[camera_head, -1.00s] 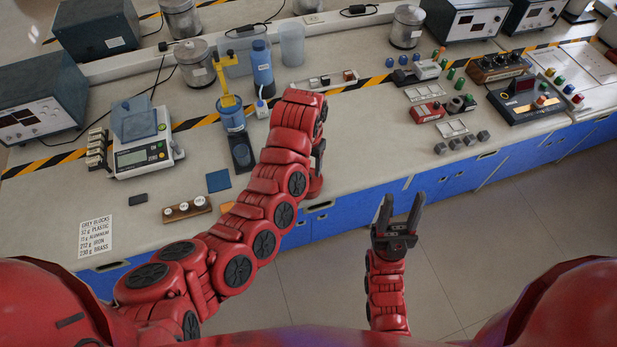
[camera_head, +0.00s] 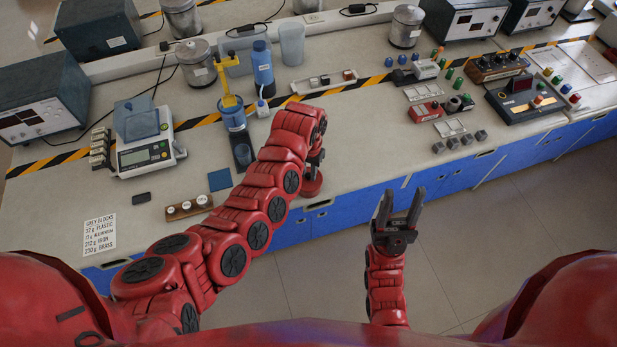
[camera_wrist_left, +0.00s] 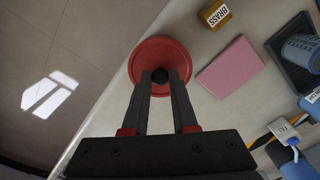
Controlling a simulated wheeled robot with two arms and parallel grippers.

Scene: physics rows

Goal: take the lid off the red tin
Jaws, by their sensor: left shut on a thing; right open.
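A red round piece with a dark knob, the tin's lid by its look (camera_wrist_left: 160,60), is between my left gripper's fingertips (camera_wrist_left: 160,78) in the left wrist view. The fingers are shut on the knob. In the head view my left gripper (camera_head: 316,158) points down at the bench's front edge, just above a red round shape (camera_head: 312,184), partly covered by my arm. I cannot tell whether the lid still touches the tin; the tin's body is not clearly visible. My right gripper (camera_head: 397,215) is open and empty, in front of the bench above the floor.
A blue pad (camera_head: 219,180), wooden weight holder (camera_head: 189,207) and scale (camera_head: 148,152) are left of my arm. The bench right of the gripper (camera_head: 370,140) is clear.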

